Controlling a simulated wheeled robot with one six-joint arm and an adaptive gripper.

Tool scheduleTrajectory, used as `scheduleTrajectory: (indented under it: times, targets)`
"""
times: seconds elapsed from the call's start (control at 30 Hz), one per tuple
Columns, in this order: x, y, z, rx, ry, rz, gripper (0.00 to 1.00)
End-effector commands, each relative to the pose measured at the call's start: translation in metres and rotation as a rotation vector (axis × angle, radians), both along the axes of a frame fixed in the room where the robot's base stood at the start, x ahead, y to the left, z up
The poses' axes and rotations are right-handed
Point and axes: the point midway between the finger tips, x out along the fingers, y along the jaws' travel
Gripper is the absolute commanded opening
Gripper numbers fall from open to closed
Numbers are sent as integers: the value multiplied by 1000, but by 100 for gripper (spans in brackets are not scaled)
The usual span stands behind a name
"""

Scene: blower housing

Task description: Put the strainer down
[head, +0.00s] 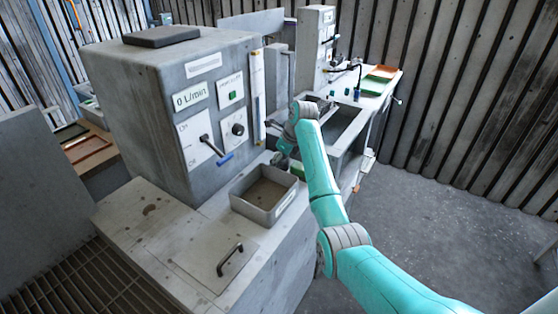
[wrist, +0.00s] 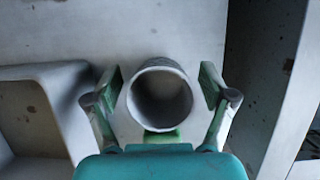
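In the wrist view a round, grey, hollow cylinder, which looks like the strainer (wrist: 160,98), stands on a pale flat surface (wrist: 168,30) with its open mouth toward the camera. My gripper (wrist: 161,87) is open, with one finger on each side of the cylinder. A narrow gap shows between each finger and its wall. A small green part (wrist: 162,135) shows at the cylinder's near edge; I cannot tell what it belongs to. In the head view my gripper (head: 284,153) is low by the machine, partly hidden by my arm, and the strainer cannot be made out.
A grey open tray (head: 250,211) stands on the bench close to my gripper; its rim also shows in the wrist view (wrist: 45,74). The grey control cabinet (head: 150,95) with levers rises to the left. A basin (head: 345,122) and colored trays (head: 383,72) lie beyond. Floor at right is clear.

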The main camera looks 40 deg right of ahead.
Motion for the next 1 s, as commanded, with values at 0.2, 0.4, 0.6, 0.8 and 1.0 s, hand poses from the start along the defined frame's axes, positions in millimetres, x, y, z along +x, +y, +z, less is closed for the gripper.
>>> scheduleTrajectory:
  times: [0.2, 0.4, 0.6, 0.8, 1.0]
  targets:
    - [0, 0, 1, 0, 0, 0, 83]
    - [-4, -2, 17, -1, -4, 0, 83]
    - [-18, -7, 53, -2, -4, -1, 83]
    - [-32, -13, 88, -2, -3, -1, 83]
    - [-40, -15, 108, -1, -1, 1, 83]
